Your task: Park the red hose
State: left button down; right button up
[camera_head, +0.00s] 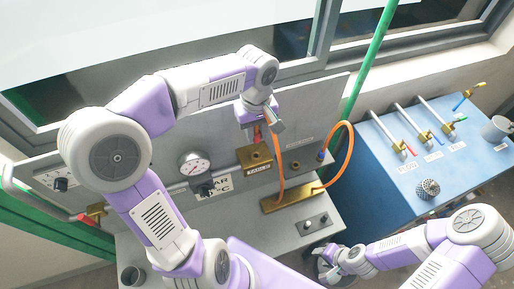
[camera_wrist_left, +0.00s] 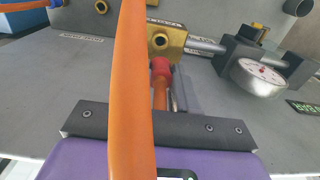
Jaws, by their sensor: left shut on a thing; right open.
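The red hose is an orange hose (camera_head: 278,172) with a red collar (camera_head: 257,134) at its upper end; its lower end meets a brass bar (camera_head: 288,199). My left gripper (camera_head: 262,122) is shut on the red-collared end, in front of the upright grey panel. In the left wrist view the red collar (camera_wrist_left: 160,67) shows just below a brass block (camera_wrist_left: 166,40) with a round port; I cannot tell whether they touch. The orange hose crosses close to that camera and hides part of the jaws. My right gripper (camera_head: 328,262) is open, low at the right, apart from the hose.
A second orange hose (camera_head: 347,150) loops from the brass bar to a blue collar (camera_head: 320,156) at the panel. A dial gauge (camera_head: 195,163) and a brass block (camera_head: 254,158) are on the panel. A blue bench (camera_head: 385,185) with several valves stands right. A green pole (camera_head: 368,65) rises behind.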

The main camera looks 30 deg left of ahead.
pick_arm(q)
jog(key=shift+r+p, duration=1.6)
jog(key=shift+r, duration=0.85)
jog(key=shift+f, duration=0.1)
